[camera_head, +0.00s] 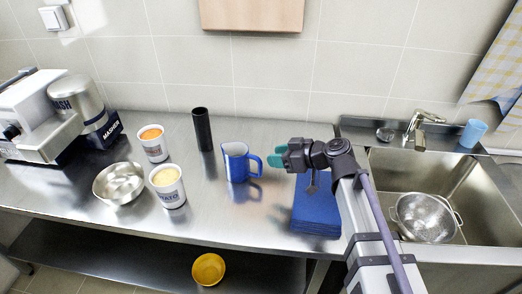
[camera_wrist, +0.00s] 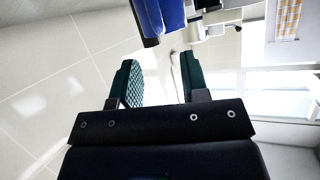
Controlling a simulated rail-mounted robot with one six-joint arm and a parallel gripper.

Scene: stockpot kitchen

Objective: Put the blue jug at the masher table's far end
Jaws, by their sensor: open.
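The blue jug (camera_head: 235,165) stands upright on the steel masher table (camera_head: 120,222), its handle on the right. My gripper (camera_head: 275,157) is just right of the handle; a small gap seems to separate them. In the wrist view my green-tipped fingers (camera_wrist: 159,82) are spread apart with nothing between them. A blue object with a dark side, probably the jug (camera_wrist: 172,16), shows beyond the fingers at the top edge. The masher machine (camera_head: 80,105) stands at the table's left.
A black cylinder (camera_head: 202,130) stands behind the jug to the left. Two labelled tubs (camera_head: 153,147) (camera_head: 169,191) and a steel bowl (camera_head: 119,184) stand further left. A blue stack (camera_head: 316,208) lies right, beside the sink (camera_head: 458,185). A yellow bowl (camera_head: 208,269) is below.

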